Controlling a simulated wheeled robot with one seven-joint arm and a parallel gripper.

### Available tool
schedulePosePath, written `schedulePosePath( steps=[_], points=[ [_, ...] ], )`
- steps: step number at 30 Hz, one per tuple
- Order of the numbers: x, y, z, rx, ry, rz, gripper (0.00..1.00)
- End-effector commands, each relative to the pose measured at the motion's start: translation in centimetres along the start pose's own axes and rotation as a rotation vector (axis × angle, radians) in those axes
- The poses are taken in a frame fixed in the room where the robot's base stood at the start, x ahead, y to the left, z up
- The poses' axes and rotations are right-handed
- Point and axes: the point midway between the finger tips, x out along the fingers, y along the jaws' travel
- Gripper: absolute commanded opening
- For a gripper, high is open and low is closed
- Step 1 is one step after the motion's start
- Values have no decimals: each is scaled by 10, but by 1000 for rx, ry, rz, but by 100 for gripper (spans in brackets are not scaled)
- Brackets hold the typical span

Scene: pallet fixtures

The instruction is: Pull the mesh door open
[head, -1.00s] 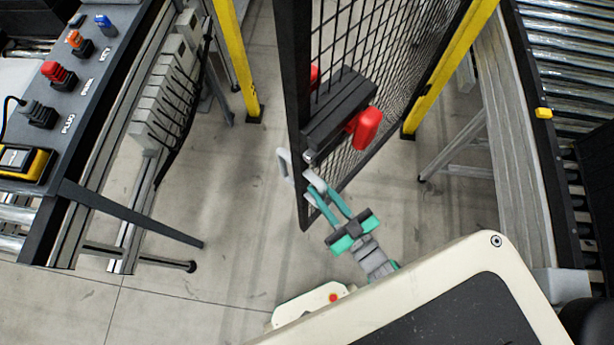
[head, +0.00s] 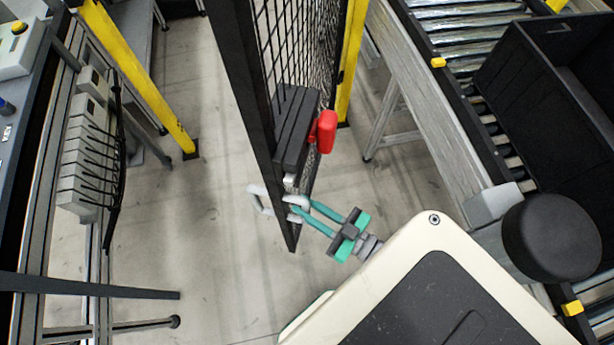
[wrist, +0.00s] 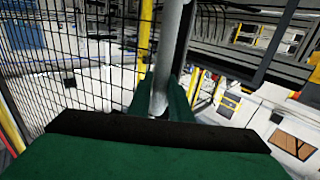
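The mesh door (head: 283,55) has a black frame and stands ajar, seen at a steep angle in the head view, between two yellow posts. A black lock box (head: 297,128) with a red knob (head: 327,131) sits on its frame edge. Below the box is a pale grey handle (head: 293,201), with another pale loop (head: 259,203) on the other side of the frame. My gripper (head: 299,208), with teal fingers, is at the near handle. In the wrist view the grey handle bar (wrist: 168,60) runs between my green fingers (wrist: 157,100), which appear closed on it.
A yellow post (head: 135,75) stands left and another (head: 350,60) behind the door. A roller conveyor (head: 470,70) with a black crate (head: 555,100) lies right. A table leg bar (head: 90,287) juts in at lower left. The floor (head: 200,240) left of the door is clear.

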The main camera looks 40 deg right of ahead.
Motion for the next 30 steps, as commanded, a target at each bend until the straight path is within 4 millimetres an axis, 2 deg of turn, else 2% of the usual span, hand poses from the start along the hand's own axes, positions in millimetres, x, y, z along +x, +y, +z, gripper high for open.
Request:
schedulePosePath(
  steps=[1, 2, 14, 30],
  points=[
    [-1, 4, 1, -1, -4, 8, 29],
    [-1, 4, 1, -1, -4, 8, 36],
    [-7, 2, 0, -2, -2, 6, 36],
    [-95, 3, 1, -2, -4, 8, 36]
  ],
)
